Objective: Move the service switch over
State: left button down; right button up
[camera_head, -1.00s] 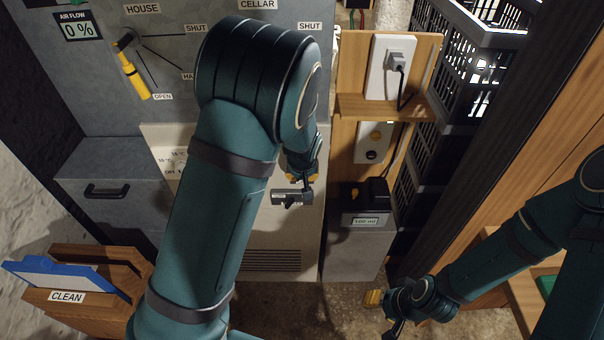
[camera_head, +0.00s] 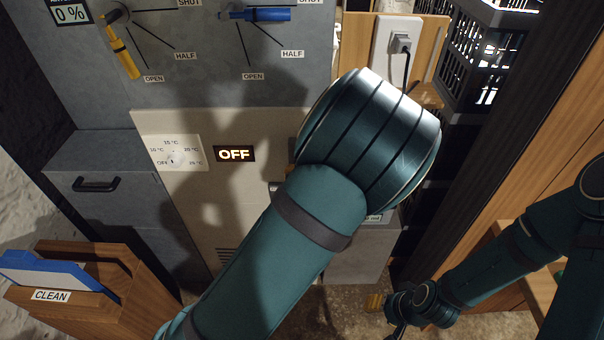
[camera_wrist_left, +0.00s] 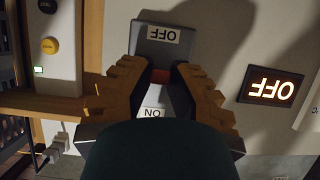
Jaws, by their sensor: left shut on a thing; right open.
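The service switch (camera_wrist_left: 157,45) shows in the left wrist view as a grey plate with an OFF label at the top of the picture and an ON label (camera_wrist_left: 153,112) lower down. A dark lever with a red part stands between the labels. My left gripper (camera_wrist_left: 175,85) has its ridged fingers on either side of the lever and is shut on it. In the head view my left arm hides this gripper and most of the switch. My right gripper (camera_head: 387,312) is open and empty, low on the right side.
A lit OFF display (camera_head: 234,154) and a temperature dial (camera_head: 173,158) are on the beige panel. Yellow (camera_head: 124,57) and blue (camera_head: 262,14) valve handles are above. A wooden box labelled CLEAN (camera_head: 115,290) stands at lower left.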

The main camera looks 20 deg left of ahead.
pick_arm(q)
jog(key=shift+w+f+t+y, duration=0.1)
jog(key=shift+f+t+y, duration=0.15)
jog(key=shift+t, duration=0.55)
jog(key=shift+f+t+y, duration=0.15)
jog(key=shift+f+t, duration=0.1)
jog(key=shift+t, duration=0.55)
jog(key=c, duration=0.9)
grip_release()
jog(key=shift+w+a, duration=0.1)
jog(key=v, duration=0.7)
jog(key=shift+s, duration=0.25)
jog(key=shift+f, duration=0.15)
